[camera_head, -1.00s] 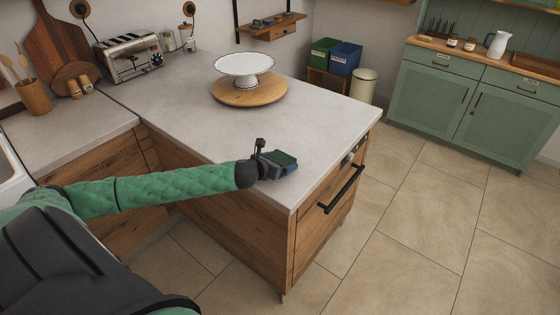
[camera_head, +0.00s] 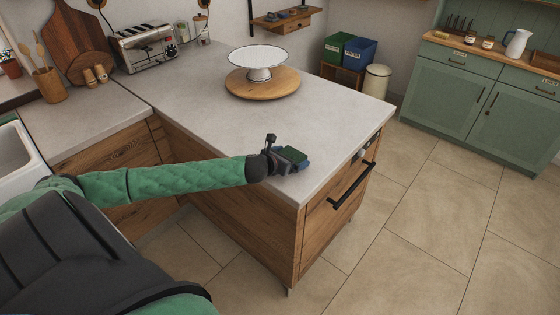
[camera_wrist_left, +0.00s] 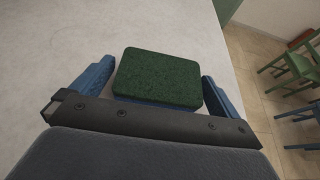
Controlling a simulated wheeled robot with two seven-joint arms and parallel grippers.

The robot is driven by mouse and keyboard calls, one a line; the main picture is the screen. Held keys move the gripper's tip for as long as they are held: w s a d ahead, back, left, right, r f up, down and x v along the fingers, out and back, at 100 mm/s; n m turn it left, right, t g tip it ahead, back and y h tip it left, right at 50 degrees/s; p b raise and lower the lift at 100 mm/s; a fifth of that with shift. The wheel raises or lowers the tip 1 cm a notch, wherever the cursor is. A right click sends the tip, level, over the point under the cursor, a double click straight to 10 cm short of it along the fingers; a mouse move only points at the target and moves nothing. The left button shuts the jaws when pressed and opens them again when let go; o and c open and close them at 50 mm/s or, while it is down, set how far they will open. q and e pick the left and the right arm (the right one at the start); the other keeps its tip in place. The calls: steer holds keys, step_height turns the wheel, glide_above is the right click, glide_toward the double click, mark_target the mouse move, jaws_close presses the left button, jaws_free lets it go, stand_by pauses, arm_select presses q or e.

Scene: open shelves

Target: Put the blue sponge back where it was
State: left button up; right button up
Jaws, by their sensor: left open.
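The blue sponge (camera_head: 293,154) has a dark green scouring top and lies on the grey countertop near its front edge. In the left wrist view the sponge (camera_wrist_left: 158,78) sits between the two blue fingers, with a thin blue side showing below the green. My left gripper (camera_head: 284,160) is low at the counter, its fingers on either side of the sponge. My right gripper is not in view.
A white cake stand (camera_head: 259,57) on a round wooden board (camera_head: 262,88) stands farther back on the counter. A toaster (camera_head: 146,47) and utensil pot (camera_head: 50,84) are at back left. The countertop (camera_head: 220,125) between is clear. A black handle (camera_head: 351,186) juts from the counter's right side.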

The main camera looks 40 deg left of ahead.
arm_select(q)
steer(key=b+v, duration=0.2)
steer(key=v, duration=0.4)
steer(key=shift+s+f, duration=0.1)
steer(key=shift+s, duration=0.1)
steer(key=shift+b+v, duration=0.4)
steer(key=shift+v, duration=1.85)
steer(key=shift+s+r, duration=0.2)
steer(key=shift+s, duration=0.05)
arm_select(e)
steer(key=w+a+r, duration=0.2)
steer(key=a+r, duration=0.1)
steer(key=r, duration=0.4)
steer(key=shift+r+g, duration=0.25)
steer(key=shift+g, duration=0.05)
